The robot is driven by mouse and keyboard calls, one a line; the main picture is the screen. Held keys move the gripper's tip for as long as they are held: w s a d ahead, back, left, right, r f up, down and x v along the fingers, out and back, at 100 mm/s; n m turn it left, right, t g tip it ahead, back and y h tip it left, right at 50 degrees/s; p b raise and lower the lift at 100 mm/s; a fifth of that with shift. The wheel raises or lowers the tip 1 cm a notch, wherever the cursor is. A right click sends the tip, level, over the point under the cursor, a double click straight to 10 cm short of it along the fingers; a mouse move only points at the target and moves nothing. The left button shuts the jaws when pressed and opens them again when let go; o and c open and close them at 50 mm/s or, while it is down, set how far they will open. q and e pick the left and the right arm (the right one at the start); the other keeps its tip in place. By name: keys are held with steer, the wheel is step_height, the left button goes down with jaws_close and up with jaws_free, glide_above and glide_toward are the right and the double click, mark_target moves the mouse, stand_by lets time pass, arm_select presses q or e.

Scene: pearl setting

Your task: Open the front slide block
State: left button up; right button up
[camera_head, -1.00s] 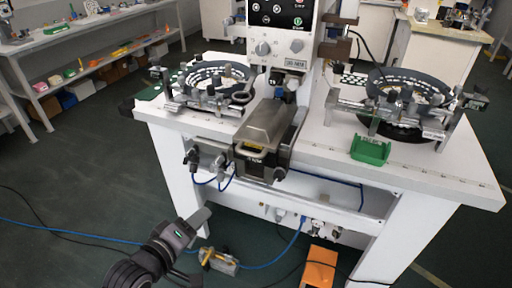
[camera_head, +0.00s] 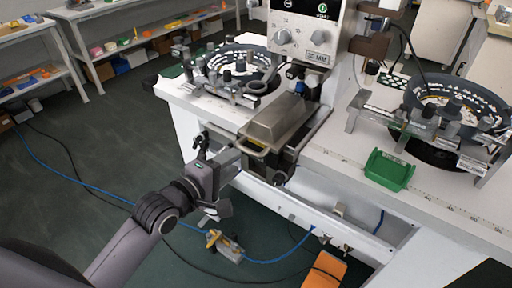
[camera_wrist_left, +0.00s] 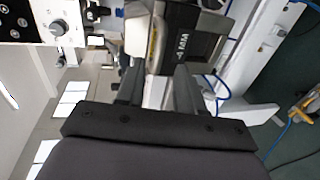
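The front slide block (camera_head: 276,120) is a grey-tan metal cover with a loop handle (camera_head: 251,148) at its front edge. It sits at the machine's front, above the table edge. My left gripper (camera_head: 238,156) is at the left front of the block, close to the handle. In the left wrist view (camera_wrist_left: 158,82) its two fingers are apart with nothing clearly between them. Whether a finger touches the handle cannot be told. My right gripper is not in view.
A round feeder (camera_head: 238,68) stands left of the block and another (camera_head: 450,105) stands right. A green tray (camera_head: 388,170) sits on the table's right part. An orange box (camera_head: 325,270) and a yellow-grey fitting (camera_head: 224,246) with blue hose are on the floor below.

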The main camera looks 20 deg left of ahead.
mark_target(247, 152)
arm_select(q)
steer(key=shift+w+d, duration=0.15)
steer(key=shift+w, duration=0.2)
steer(key=shift+x, duration=3.25)
jaws_close()
